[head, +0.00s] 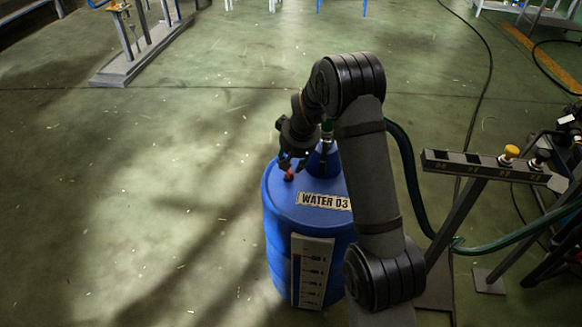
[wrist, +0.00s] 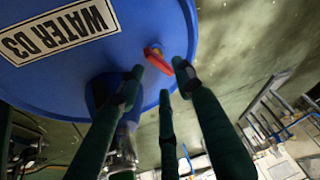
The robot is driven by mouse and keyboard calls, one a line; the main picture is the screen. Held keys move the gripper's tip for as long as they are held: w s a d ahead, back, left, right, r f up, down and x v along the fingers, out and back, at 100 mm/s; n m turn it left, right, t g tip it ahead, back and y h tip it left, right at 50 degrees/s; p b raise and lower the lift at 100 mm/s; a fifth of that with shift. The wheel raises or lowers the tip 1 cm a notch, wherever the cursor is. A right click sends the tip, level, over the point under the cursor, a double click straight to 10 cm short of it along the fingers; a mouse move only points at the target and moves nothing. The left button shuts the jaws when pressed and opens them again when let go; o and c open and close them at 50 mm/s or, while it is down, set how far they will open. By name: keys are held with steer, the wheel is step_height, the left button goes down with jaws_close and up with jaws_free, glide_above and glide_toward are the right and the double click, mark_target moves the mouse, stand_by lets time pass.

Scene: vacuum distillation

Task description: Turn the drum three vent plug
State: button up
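The blue drum (head: 283,220) labelled WATER D3 (head: 324,201) stands upright on the floor. Its red vent plug (head: 289,176) is on the drum's top, toward the left edge in the head view. In the wrist view the red plug (wrist: 157,60) shows at the drum rim, with a winged handle. My gripper (head: 287,162) is just above the plug in the head view. In the wrist view its dark green-looking fingers (wrist: 160,80) are spread, with the plug near their tips. Whether any finger touches the plug I cannot tell.
A blue fitting (head: 325,160) with a hose connection stands on the drum top beside the gripper. A green hose (head: 470,246) runs right past a metal stand (head: 470,170) with yellow and black knobs. The floor left of the drum is clear.

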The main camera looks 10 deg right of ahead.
steer(key=shift+x, duration=1.8)
steer(key=shift+c, duration=0.5)
steer(key=c, duration=0.7)
jaws_close()
